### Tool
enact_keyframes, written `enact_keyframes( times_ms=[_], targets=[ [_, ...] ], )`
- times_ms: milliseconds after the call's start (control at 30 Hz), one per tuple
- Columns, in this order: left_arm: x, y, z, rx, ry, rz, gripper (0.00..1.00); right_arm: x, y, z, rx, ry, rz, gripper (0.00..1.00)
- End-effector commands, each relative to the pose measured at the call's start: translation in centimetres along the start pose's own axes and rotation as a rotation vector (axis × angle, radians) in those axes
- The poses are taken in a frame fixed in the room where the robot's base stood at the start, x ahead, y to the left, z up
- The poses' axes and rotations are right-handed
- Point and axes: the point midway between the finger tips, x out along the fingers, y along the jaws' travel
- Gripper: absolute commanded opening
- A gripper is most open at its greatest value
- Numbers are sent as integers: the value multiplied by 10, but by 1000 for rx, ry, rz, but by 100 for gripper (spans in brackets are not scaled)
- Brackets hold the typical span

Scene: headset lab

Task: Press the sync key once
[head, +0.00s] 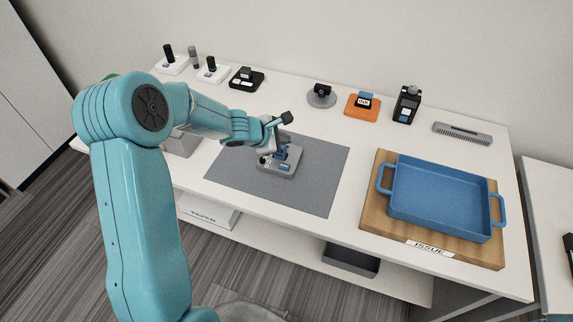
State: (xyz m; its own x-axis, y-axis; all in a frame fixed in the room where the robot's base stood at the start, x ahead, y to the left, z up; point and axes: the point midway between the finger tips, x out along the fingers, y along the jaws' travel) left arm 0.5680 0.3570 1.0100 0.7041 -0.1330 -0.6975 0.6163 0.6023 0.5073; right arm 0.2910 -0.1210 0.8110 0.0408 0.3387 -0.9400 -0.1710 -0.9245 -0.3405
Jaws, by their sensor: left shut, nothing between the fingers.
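A small light-grey device (290,162) with blue parts and a blue label on its front stands on the dark grey mat (325,165). My left arm comes in from the left, and its gripper (279,146) is over this device, shut and empty. The gripper and wrist cover part of the device's top. I cannot make out the sync key itself, nor whether the fingertips touch the device. My right gripper is not in view.
A blue tray (399,207) sits on a wooden board marked ISSUE at right. Along the back stand small devices, an orange block (358,112), a black unit (406,105) and a grey bar (462,133). The mat's right part is clear. A PAPER box (204,215) lies below.

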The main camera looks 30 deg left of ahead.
Motion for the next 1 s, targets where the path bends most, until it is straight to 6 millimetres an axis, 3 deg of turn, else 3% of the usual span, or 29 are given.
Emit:
enact_keyframes(
  times_ms=[267, 700, 1000],
  targets=[
    [13, -9, -7, 1, 0, -1, 0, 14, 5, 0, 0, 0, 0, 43],
    [59, -39, -37, 2, 0, 0, 0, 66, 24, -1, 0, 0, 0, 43],
    [65, -43, -42, 1, 0, 0, 0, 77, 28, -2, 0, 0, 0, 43]
  ],
)
